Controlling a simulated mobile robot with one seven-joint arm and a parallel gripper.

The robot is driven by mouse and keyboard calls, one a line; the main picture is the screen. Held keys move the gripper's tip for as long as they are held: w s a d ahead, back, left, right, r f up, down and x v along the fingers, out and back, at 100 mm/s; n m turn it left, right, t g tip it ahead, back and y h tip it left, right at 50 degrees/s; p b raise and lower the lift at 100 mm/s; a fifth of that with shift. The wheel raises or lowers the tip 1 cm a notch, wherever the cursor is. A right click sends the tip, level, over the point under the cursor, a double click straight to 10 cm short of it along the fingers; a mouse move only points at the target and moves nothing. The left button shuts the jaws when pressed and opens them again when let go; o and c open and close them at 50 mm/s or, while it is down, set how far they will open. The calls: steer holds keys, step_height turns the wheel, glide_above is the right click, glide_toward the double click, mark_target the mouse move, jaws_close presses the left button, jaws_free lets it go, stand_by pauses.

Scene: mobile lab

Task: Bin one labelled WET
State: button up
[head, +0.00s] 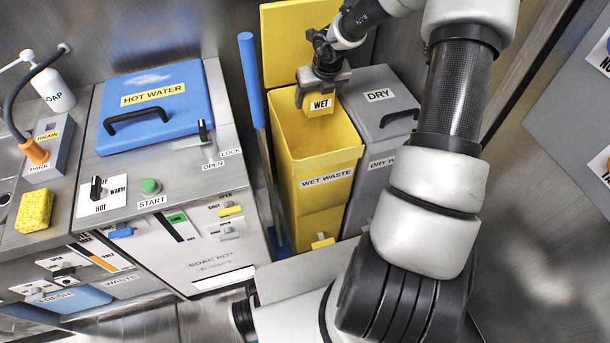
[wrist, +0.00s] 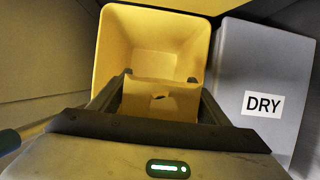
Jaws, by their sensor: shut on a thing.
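My gripper (head: 322,88) is shut on a small yellow block labelled WET (head: 320,104). It holds the block over the open mouth of the yellow bin labelled WET WASTE (head: 308,192), towards the back of the opening. In the wrist view the held yellow block (wrist: 158,99) sits between my two fingers, with the open yellow bin (wrist: 112,42) beyond it. The bin's yellow lid (head: 288,45) stands raised at the back. The bin looks empty in the part that shows.
A closed grey DRY bin (head: 388,78) stands right beside the yellow bin. A blue-handled pole (head: 250,80) stands close on its left. A counter with a blue HOT WATER lid (head: 180,108) and a yellow sponge (head: 35,210) is further left.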

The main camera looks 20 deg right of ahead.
steer(key=o, duration=1.2)
steer(key=p+v, duration=0.8)
steer(key=v, duration=0.9)
steer(key=shift+s+r, duration=0.15)
steer(key=shift+r, duration=0.05)
